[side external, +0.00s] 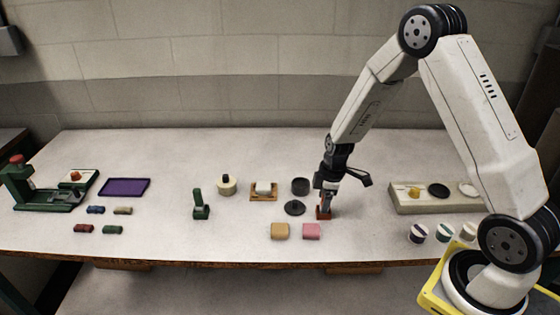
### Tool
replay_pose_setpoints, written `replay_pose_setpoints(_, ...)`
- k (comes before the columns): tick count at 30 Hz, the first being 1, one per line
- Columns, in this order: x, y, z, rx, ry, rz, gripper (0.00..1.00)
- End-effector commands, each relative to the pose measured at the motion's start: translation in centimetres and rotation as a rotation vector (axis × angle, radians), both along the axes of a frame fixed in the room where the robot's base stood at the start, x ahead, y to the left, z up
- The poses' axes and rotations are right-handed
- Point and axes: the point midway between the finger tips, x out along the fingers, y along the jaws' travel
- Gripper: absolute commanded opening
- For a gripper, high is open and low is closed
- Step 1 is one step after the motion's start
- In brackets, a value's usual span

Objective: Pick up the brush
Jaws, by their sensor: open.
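My gripper (327,196) points down over the middle-right of the table and is open. A small red-brown block-like thing (324,213) stands right below it, partly covered by the fingers. It may be the brush, but it is too small and too hidden to be sure. I cannot tell whether the fingers touch it or sit around it. A dark green upright piece with a wider foot (200,208) stands apart to the left; its kind is unclear.
A dark lid (294,208) and dark round pot (300,186) are close left of my gripper. A pale tray (402,203) stands right, a green press (45,190) far left.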

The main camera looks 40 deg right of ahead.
Motion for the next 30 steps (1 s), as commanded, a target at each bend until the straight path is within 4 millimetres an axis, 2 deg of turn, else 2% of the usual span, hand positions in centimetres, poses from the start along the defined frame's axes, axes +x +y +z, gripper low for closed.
replay_pose_setpoints(12, 0.0, -0.01, 0.04, 0.0, 0.0, 0.0, 0.71)
replay_pose_setpoints(14, 0.01, -0.02, 0.04, 0.0, 0.0, 0.0, 0.52)
replay_pose_setpoints(18, 0.01, -0.02, 0.05, 0.0, 0.0, 0.0, 0.07)
replay_pose_setpoints(19, 0.01, -0.02, 0.05, 0.0, 0.0, 0.0, 0.0)
replay_pose_setpoints(30, 0.02, -0.02, 0.14, -0.001, -0.001, 0.0, 0.0)
